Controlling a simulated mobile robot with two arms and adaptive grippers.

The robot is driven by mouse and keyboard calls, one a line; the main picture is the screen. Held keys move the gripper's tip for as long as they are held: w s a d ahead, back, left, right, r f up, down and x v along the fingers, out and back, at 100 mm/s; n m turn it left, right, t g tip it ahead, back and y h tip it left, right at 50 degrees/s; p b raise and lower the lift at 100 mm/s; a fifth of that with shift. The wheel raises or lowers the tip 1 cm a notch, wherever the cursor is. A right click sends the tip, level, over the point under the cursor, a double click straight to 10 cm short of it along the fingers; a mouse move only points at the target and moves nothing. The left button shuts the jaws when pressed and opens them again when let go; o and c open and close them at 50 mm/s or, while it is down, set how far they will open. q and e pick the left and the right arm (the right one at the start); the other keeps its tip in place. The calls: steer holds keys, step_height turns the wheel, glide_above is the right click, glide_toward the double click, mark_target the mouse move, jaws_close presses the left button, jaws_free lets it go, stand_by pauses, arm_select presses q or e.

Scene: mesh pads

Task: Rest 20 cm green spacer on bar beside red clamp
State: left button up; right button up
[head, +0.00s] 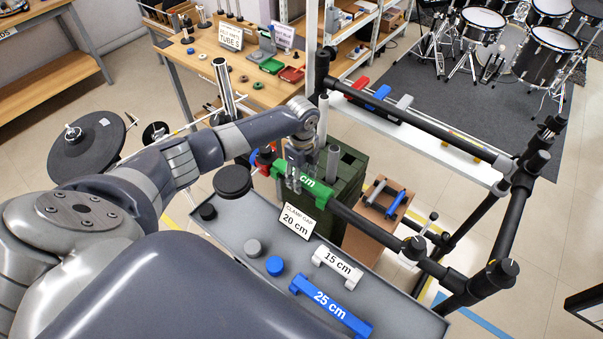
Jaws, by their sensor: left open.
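The green spacer (317,193), with "cm" showing of its label, sits along the near black bar (368,227). Its left part is behind my left gripper. A small red piece (265,159), likely the red clamp, is on the bar just left of the spacer, partly hidden by my arm. I cannot tell if they touch. My left gripper (294,184) points down at the spacer's left part, with its jaws open. My right gripper is not in view.
The grey tray (225,232) below holds a white 15 cm spacer (337,267), a blue 25 cm spacer (331,307) and round caps. A "CLAMP GAP 20 cm" card (297,221) stands at its edge. A dark green crate (350,185) is behind the bar.

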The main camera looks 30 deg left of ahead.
arm_select(q)
step_height(320, 180, up, 12)
stand_by(0.4)
steer(key=shift+f, duration=0.15)
stand_by(0.4)
